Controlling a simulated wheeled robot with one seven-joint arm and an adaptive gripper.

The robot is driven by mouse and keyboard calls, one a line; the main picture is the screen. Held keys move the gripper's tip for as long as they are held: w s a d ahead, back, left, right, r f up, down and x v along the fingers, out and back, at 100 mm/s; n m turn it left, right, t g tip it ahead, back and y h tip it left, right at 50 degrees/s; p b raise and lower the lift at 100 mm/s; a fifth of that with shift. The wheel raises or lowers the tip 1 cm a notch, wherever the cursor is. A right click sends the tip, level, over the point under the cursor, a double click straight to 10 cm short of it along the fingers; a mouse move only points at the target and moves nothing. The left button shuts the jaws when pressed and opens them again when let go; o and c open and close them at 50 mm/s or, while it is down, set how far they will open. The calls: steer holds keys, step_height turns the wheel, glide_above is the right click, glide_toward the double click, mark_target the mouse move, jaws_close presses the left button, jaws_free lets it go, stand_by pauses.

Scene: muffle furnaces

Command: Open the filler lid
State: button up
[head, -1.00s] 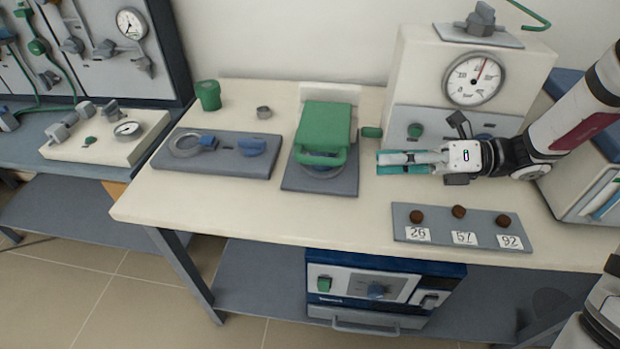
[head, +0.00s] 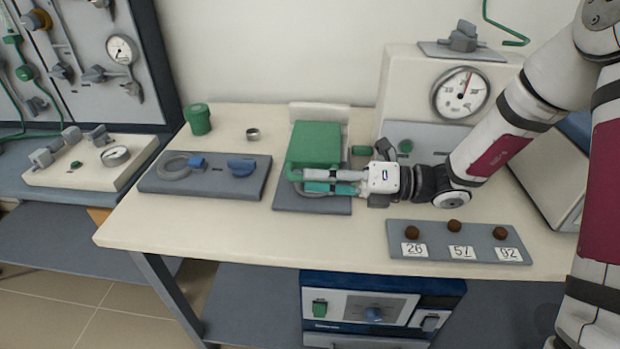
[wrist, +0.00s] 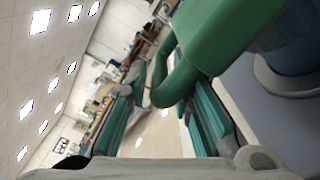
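The green filler lid (head: 317,142) lies closed over its round opening on a grey base plate (head: 335,206). Its green loop handle (head: 291,174) sticks out at the front. My gripper (head: 308,180) is at the front of the lid, pointing left along the handle. In the wrist view the lid (wrist: 225,30) fills the top right, and part of the handle (wrist: 172,84) shows between the two teal-padded fingers of my gripper (wrist: 160,90). The fingers are apart, with a visible gap beside the handle. The far part of the handle is partly hidden by the fingers in the head view.
A grey plate with a ring and blue knob (head: 242,167) lies left. A numbered tray (head: 459,241) lies front right. The front left tabletop is clear.

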steer(key=shift+a, duration=0.9)
jaws_close()
steer(key=shift+r, duration=0.15)
